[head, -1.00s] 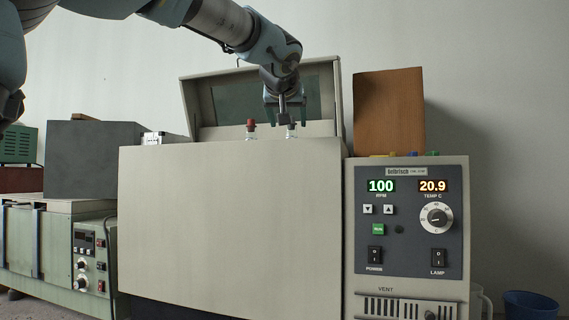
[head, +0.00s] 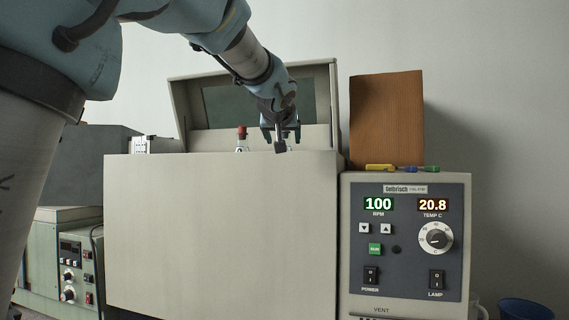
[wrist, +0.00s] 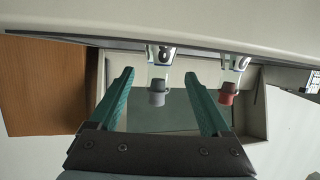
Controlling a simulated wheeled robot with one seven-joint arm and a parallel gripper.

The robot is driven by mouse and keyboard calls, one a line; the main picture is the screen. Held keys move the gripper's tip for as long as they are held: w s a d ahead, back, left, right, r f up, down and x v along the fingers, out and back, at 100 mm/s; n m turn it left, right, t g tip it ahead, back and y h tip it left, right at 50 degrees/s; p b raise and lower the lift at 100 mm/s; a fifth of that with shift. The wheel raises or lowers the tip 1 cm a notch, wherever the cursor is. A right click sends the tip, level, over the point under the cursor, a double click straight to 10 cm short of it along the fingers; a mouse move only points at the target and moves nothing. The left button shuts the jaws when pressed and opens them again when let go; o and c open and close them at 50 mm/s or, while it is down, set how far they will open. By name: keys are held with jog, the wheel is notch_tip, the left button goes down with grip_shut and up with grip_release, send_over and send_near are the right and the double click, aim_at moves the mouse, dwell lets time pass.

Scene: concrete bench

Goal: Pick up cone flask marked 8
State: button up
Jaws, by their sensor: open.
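My gripper (head: 281,136) is open, just above the top edge of the large beige shaker cabinet (head: 220,235), in front of its raised lid. In the wrist view a clear flask with a grey stopper (wrist: 158,86) shows between the two spread green fingers, and neither finger visibly touches it. A second flask with a red stopper (wrist: 229,87) stands beside it, outside the fingers. In the head view the red-stoppered flask (head: 241,139) shows left of my gripper.
The raised lid (head: 262,105) stands behind the gripper. A brown wooden box (head: 386,120) and several coloured tools (head: 398,168) lie on top of the control panel housing (head: 405,240) at right. A dark grey box (head: 85,165) stands at left.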

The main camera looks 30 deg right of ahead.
jog(key=shift+r+p+x, duration=0.1)
jog(key=shift+p+x, duration=0.9)
jog(key=shift+p, duration=0.25)
jog(key=shift+r+p+x, duration=0.15)
jog(key=shift+p+x, duration=0.9)
jog(key=shift+p, duration=0.2)
jog(key=shift+w+d+f, duration=0.25)
jog(key=shift+w+f, duration=0.15)
jog(key=shift+w, duration=0.1)
grip_shut()
